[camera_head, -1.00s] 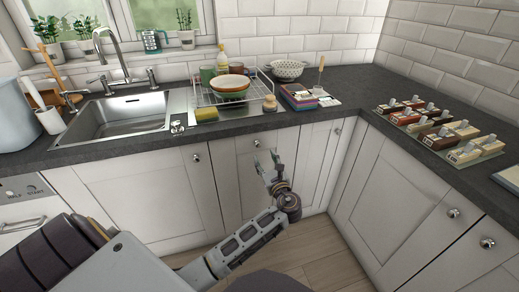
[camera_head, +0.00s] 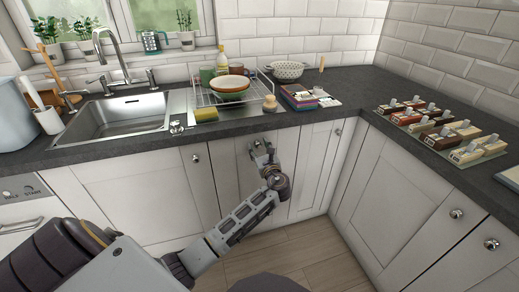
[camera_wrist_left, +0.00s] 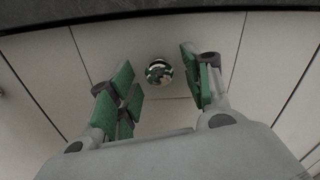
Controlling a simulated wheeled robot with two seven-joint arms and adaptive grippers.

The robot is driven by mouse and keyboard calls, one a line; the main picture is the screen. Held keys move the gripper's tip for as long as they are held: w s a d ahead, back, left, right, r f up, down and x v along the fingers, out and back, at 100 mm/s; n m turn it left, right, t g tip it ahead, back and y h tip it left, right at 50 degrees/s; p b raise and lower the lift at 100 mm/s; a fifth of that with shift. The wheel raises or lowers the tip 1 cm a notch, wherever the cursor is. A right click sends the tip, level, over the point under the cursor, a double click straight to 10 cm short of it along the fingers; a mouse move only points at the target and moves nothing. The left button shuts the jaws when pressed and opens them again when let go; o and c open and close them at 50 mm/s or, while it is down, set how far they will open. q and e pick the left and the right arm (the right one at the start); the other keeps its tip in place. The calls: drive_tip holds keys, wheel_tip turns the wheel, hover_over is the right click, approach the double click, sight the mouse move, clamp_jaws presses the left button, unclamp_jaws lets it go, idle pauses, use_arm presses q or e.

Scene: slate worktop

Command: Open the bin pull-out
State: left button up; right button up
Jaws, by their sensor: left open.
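The bin pull-out front (camera_head: 228,182) is a narrow white panel under the worktop, right of the sink cabinet. It sits flush with its neighbours, shut. My left gripper (camera_head: 262,152) is at the top of this panel, in front of its knob, which it largely hides in the head view. In the left wrist view the round metal knob (camera_wrist_left: 158,72) shows between the green finger pads of my left gripper (camera_wrist_left: 156,70). The fingers are apart, with visible gaps on both sides of the knob. My right gripper is not in view.
The dark worktop edge (camera_head: 225,133) runs just above the gripper. A neighbouring cabinet knob (camera_head: 196,158) is to the left, and another door (camera_head: 313,165) to the right. The right-hand cabinets (camera_head: 395,200) stand at an angle. Wooden floor (camera_head: 300,258) is clear below.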

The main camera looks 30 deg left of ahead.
use_arm(q)
clamp_jaws()
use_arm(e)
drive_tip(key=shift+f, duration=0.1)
use_arm(q)
drive_tip(key=shift+d, duration=0.1)
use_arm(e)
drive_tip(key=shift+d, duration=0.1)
